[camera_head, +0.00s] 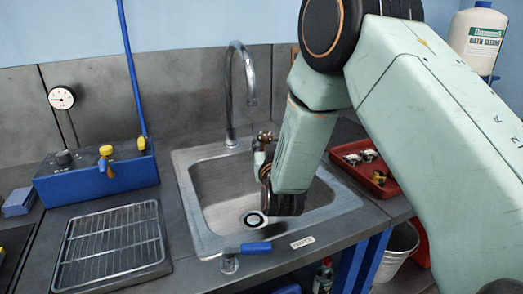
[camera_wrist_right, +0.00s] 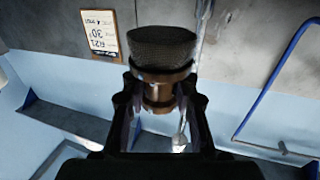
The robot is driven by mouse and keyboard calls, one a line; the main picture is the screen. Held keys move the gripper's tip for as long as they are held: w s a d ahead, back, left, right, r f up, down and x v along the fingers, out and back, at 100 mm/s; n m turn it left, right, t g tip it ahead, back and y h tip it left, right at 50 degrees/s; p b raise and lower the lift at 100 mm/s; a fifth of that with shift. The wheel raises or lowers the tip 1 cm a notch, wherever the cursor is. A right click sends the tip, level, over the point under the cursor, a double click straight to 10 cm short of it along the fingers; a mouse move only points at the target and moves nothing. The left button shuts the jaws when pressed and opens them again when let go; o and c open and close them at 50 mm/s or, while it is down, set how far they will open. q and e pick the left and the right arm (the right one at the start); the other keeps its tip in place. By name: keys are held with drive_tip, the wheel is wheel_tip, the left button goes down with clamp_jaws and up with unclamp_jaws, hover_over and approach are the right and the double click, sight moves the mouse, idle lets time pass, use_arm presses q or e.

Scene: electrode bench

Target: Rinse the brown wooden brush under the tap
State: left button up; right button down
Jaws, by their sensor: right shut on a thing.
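My right gripper (camera_head: 262,160) is over the sink, right of the tap spout, partly hidden by my own arm. In the right wrist view its two fingers (camera_wrist_right: 160,92) are shut on the brown wooden brush (camera_wrist_right: 164,75). The brush has a dark bristle head and a brown band. In the head view a small brown part of the brush (camera_head: 265,135) shows at the gripper's far end. The curved metal tap (camera_head: 231,95) rises behind the sink (camera_head: 190,190). Its spout end is above and slightly left of the brush; I see no water running. My left gripper is not in view.
A blue lever (camera_head: 255,248) is at the sink's front edge. A blue box with knobs (camera_head: 95,178) and a wire rack (camera_head: 110,245) lie left. A red tray (camera_head: 375,185) with small items stands right. A white bottle (camera_head: 477,35) stands at the upper right.

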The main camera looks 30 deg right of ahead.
drive_tip(key=shift+a, duration=0.15)
drive_tip(key=shift+a, duration=0.45)
